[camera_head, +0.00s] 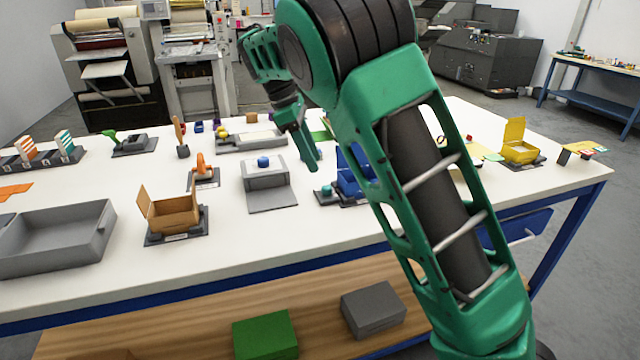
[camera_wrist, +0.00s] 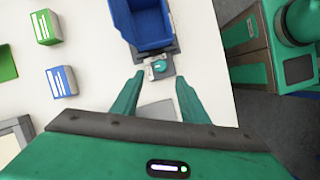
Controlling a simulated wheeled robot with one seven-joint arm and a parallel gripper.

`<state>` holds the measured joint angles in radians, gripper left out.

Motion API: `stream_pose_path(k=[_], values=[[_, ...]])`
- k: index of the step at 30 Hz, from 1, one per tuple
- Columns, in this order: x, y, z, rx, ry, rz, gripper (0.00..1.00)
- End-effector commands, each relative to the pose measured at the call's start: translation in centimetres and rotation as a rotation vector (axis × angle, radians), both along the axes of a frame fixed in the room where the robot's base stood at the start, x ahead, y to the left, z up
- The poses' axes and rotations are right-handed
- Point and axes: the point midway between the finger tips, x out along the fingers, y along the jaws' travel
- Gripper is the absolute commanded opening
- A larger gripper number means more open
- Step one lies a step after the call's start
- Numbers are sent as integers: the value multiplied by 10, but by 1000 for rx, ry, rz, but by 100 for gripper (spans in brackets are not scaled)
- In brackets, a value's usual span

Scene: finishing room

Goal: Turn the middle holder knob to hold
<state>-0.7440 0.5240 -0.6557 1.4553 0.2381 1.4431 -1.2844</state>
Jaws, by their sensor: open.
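The middle holder is a dark base with a blue open box (camera_head: 354,180) on it, partly hidden behind my arm in the head view. Its round teal knob (camera_head: 325,190) sits on a small grey block at the base's left end. In the wrist view the blue box (camera_wrist: 150,28) is at top centre, with the teal knob (camera_wrist: 159,66) just below it and a small pale label beside the knob. My gripper (camera_wrist: 160,80) is open and empty. Its fingertips point toward the knob, one to each side in the picture; contact is not visible. The gripper (camera_head: 312,165) shows above the table left of the blue box.
A grey device with a blue button (camera_head: 264,161) stands left of the knob. A brown box holder (camera_head: 172,214) and grey tray (camera_head: 58,240) are further left; a yellow box holder (camera_head: 519,150) is at right. Green-labelled (camera_wrist: 45,28) and blue-labelled (camera_wrist: 62,81) blocks lie left of my gripper.

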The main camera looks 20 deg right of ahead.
Motion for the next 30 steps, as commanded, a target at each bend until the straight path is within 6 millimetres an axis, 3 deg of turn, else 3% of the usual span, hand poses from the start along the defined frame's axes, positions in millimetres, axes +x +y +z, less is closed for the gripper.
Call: stream_pose_path(k=[12,18,27,30], values=[[-11,-25,-64,0,1,-1,40],[-13,-30,-77,1,0,-1,40],[-13,-30,-78,1,-1,-1,40],[-13,-30,-78,1,-1,-1,19]])
